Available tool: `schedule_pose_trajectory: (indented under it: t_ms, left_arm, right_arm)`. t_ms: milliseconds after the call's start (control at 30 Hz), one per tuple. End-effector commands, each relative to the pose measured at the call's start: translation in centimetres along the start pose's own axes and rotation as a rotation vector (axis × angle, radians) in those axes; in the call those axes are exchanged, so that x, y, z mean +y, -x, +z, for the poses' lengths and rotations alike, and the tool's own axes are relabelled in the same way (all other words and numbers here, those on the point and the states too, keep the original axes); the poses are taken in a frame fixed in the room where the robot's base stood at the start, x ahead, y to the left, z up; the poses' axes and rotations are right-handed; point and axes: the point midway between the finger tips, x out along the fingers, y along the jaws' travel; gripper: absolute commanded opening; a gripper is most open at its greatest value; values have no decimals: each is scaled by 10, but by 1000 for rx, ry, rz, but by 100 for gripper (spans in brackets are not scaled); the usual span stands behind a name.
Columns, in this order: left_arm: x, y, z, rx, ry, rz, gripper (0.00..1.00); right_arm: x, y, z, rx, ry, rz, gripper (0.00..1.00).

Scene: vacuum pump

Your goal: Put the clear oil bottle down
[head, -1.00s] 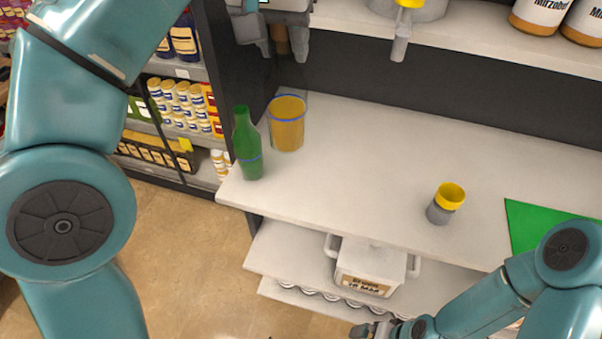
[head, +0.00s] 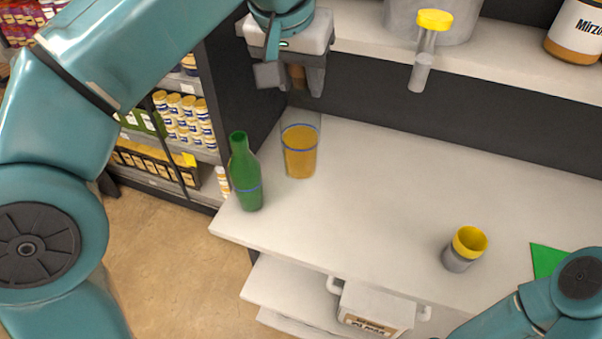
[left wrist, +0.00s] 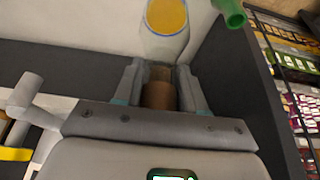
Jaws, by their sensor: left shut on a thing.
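The clear oil bottle (head: 299,152) shows as see-through glass with amber oil in its lower part and a brown top. It looks upright over the counter (head: 365,215), near its left end. I cannot tell whether its base touches the counter. My left gripper (head: 294,82) is above it, shut on the brown top. In the left wrist view, the brown top lies between the fingers (left wrist: 160,88), with the clear glass and oil (left wrist: 166,15) beyond. My right gripper is out of view; only its arm shows at the lower right.
A green bottle (head: 245,175) stands close left of the oil bottle, near the counter's edge. A yellow-topped grey jar (head: 464,249) and a green sheet (head: 546,260) are to the right. A raised shelf (head: 500,62) runs behind. The counter's middle is clear.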

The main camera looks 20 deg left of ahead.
Motion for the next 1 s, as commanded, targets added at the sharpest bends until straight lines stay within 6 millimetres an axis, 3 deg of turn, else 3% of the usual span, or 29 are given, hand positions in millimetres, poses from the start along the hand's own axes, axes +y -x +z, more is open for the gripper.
schedule_pose_trajectory:
  t_ms: [33, 100, 333, 733, 1000]
  left_arm:
    - [-2, -19, 10, 0, 2, 0, 0]
    - [-2, -37, 18, -2, 1, -1, 0]
    - [-2, -88, 38, 0, 2, 0, 0]
    - [-2, -135, 54, 0, 2, 0, 0]
    - [-2, -139, 55, 3, 2, 1, 0]
  right_arm:
    - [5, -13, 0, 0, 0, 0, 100]
    - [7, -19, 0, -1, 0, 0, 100]
    - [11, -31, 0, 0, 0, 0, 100]
    - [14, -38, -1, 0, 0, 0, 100]
    - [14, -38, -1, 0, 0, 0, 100]
